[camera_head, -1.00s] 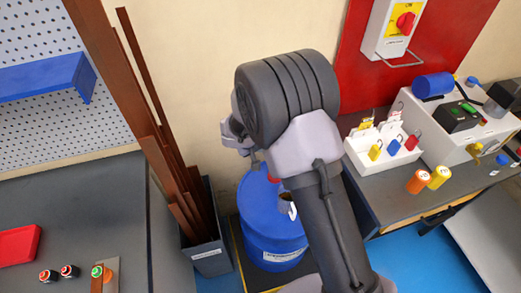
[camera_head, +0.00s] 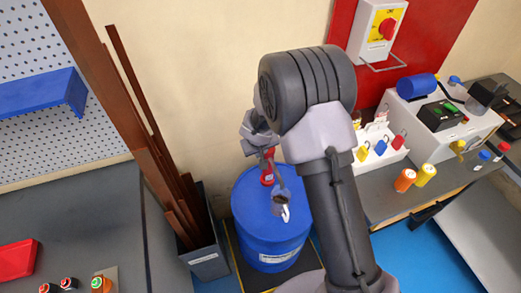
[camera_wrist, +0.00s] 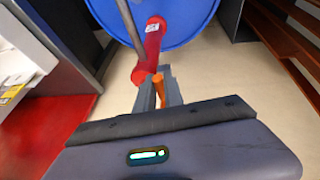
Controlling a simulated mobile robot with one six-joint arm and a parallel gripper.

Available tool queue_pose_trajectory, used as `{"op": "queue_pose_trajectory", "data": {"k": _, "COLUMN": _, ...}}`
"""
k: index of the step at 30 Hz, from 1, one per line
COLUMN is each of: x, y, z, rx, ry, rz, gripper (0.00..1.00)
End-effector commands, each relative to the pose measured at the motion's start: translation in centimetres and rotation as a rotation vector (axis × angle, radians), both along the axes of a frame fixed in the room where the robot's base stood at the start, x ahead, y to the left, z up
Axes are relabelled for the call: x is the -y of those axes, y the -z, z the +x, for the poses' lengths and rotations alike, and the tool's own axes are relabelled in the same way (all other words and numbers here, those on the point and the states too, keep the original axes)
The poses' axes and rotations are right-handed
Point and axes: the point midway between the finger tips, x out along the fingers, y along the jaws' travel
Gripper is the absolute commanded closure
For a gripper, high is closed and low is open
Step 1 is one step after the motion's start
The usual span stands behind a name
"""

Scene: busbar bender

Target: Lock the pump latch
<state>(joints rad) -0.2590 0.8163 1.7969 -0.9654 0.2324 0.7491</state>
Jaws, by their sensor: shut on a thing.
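The blue drum (camera_head: 272,225) stands on the floor, with a red pump part (camera_head: 267,172) and a grey spout (camera_head: 281,203) on top. My gripper (camera_head: 262,150) is at the upper end of the red part. In the wrist view, the red part (camera_wrist: 153,45) extends from the drum top (camera_wrist: 180,14) toward my gripper (camera_wrist: 158,78). My gripper is shut on a small orange piece (camera_wrist: 160,91), which looks like the pump latch. The fingers hide part of it, and I cannot tell whether it is locked.
A grey bin (camera_head: 207,262) with tall brown bars (camera_head: 107,130) stands left of the drum. A bench (camera_head: 385,205) with a white padlock holder (camera_head: 385,151) and orange and yellow items (camera_head: 405,180) is at the right. The wall is close behind.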

Motion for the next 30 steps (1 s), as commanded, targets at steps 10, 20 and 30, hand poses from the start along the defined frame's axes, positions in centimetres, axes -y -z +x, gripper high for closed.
{"op": "queue_pose_trajectory", "data": {"k": 10, "x": 0.1, "y": 0.1, "z": -0.1, "rx": -0.002, "ry": 0.001, "rz": -0.001, "gripper": 0.66}}
{"op": "queue_pose_trajectory", "data": {"k": 20, "x": -0.1, "y": -1.9, "z": -0.8, "rx": 0.001, "ry": 0.0, "rz": -0.001, "gripper": 0.66}}
{"op": "queue_pose_trajectory", "data": {"k": 30, "x": -0.6, "y": -11.0, "z": -4.8, "rx": 0.002, "ry": 0.0, "rz": 0.0, "gripper": 0.66}}
